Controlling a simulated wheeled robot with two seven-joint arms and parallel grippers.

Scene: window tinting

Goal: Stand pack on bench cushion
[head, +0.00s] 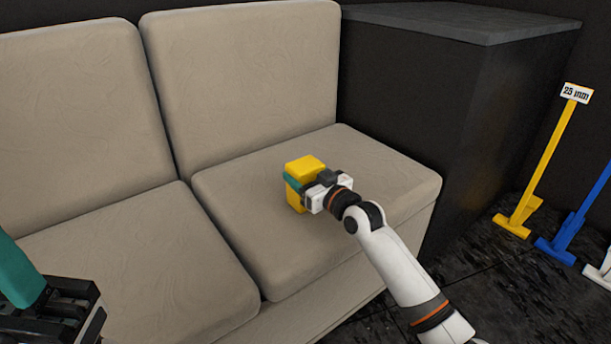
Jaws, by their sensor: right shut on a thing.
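A yellow pack (305,167) is at the right seat cushion (240,205) of the beige bench, near the middle of the cushion in the head view. It looks upright and close to the cushion; I cannot tell whether its bottom touches. My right gripper (298,184) is shut on the pack from the right front, with a teal finger across its front side. Part of the pack is hidden behind the gripper. My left gripper (35,290) is only partly in view at the lower left, and its fingertips are not clear.
Beige back cushions (240,80) stand behind the seats. A dark cabinet (440,110) with a grey top stands to the right of the bench. Yellow (545,165), blue (580,225) and white tools stand on the dark floor at right. The left seat cushion (130,260) is clear.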

